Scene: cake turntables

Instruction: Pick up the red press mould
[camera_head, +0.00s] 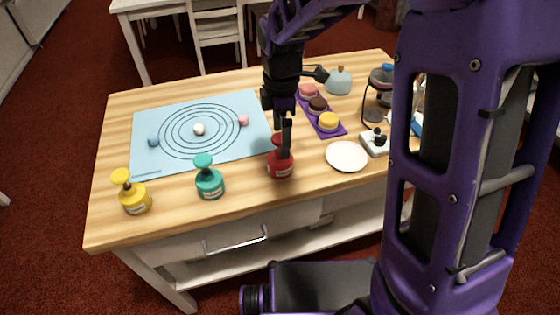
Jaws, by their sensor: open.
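The red press mould (281,165) stands upright near the front edge of the wooden table, with a pale label on its front. My gripper (284,136) points straight down right over it. The fingers are open and come down at the mould's top knob, which they partly hide. I cannot tell whether the fingers touch it. A teal press mould (209,182) stands to the left of the red one. A yellow press mould (134,197) stands farther left, near the table's front left corner.
A light blue mat (180,165) with dark rings and small coloured balls lies behind the moulds. A white plate (346,156) is right of the red mould. Behind it is a purple tray (336,131) with round cakes. A grey kettle (339,81) stands at the back.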

